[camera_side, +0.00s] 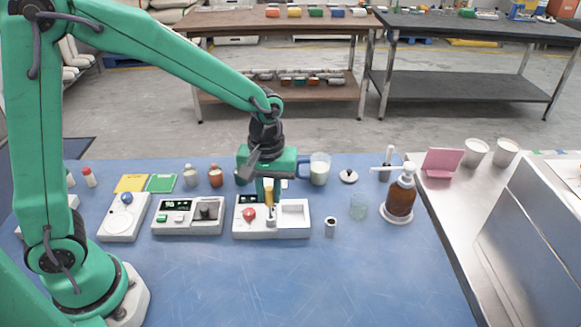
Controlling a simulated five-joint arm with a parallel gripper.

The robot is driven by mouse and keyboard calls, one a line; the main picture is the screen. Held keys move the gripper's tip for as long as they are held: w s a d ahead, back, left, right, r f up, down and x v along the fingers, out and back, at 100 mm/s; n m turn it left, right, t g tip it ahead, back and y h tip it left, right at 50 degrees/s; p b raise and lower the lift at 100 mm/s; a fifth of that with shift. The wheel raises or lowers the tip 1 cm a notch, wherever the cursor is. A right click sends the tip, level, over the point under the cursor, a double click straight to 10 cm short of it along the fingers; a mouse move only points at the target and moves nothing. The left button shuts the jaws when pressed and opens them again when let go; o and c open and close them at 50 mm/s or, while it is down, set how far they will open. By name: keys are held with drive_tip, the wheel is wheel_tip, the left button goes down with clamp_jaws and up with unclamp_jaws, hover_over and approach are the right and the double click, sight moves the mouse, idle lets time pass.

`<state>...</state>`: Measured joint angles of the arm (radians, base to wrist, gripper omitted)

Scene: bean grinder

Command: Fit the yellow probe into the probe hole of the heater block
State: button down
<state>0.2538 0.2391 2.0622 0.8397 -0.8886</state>
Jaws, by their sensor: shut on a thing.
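My gripper (268,196) points down over a white unit (260,233) with a red knob (249,215) and a shallow tray on its right. It is shut on the yellow probe (269,192), which is upright and partly hidden by the fingers. The probe's lower end is over the middle of the white unit, between knob and tray. I cannot make out the heater block or its probe hole for certain, nor whether the tip is in a hole or above it.
A white unit with a dark display (187,216) stands close on the left. A small metal cup (330,227), a clear glass (358,206) and a brown pump bottle (400,198) stand to the right. A milk jug (319,170) is behind. The blue table's front is clear.

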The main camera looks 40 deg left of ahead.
sight(270, 200)
drive_tip(key=shift+f, duration=1.6)
idle(3.4)
drive_tip(key=c, duration=0.6)
unclamp_jaws()
drive_tip(key=shift+c, duration=0.2)
drive_tip(key=shift+r, duration=0.1)
drive_tip(key=shift+r, duration=3.45)
